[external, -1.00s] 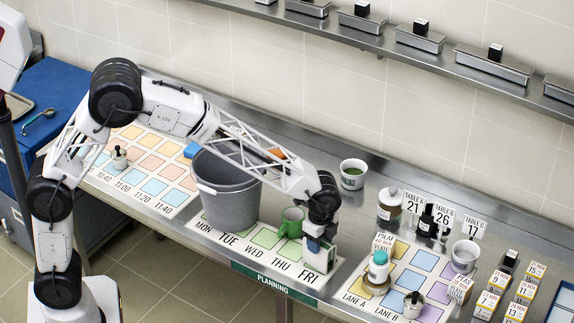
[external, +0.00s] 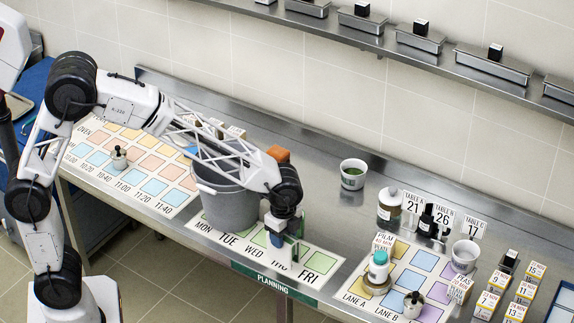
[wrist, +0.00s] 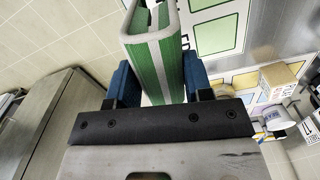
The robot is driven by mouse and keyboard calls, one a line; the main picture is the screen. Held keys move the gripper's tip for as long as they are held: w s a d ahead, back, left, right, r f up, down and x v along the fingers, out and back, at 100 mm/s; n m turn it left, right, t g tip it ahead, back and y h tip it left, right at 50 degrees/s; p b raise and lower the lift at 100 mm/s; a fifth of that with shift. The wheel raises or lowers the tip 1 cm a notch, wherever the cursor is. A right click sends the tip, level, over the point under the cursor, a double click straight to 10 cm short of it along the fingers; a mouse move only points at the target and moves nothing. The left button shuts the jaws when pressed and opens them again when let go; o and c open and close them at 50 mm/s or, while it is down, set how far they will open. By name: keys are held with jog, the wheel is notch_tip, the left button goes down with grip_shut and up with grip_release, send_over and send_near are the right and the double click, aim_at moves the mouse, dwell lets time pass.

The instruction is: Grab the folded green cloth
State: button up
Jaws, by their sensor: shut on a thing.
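The folded green cloth (wrist: 160,62), green with white bands, stands on edge between the two blue fingers of my gripper (wrist: 156,82) in the wrist view. My gripper is shut on it. In the external view my gripper (external: 283,243) is over the front of the planning mat, just right of the grey bucket, and only a narrow strip of the cloth (external: 296,252) shows beside the fingers. I cannot tell how high the cloth is above the mat.
The grey bucket (external: 222,202) stands close on the left, partly behind my arm. The planning mat (external: 322,262) runs along the counter's front edge. A white cup (external: 353,175) stands farther back. Jars, cards and the lane mat (external: 352,287) fill the right.

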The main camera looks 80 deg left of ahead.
jog(key=shift+s+a+r, duration=0.1)
jog(key=shift+s+r, duration=0.05)
jog(key=shift+s, duration=1.3)
jog(key=shift+s+r, duration=0.1)
jog(key=shift+s, duration=1.35)
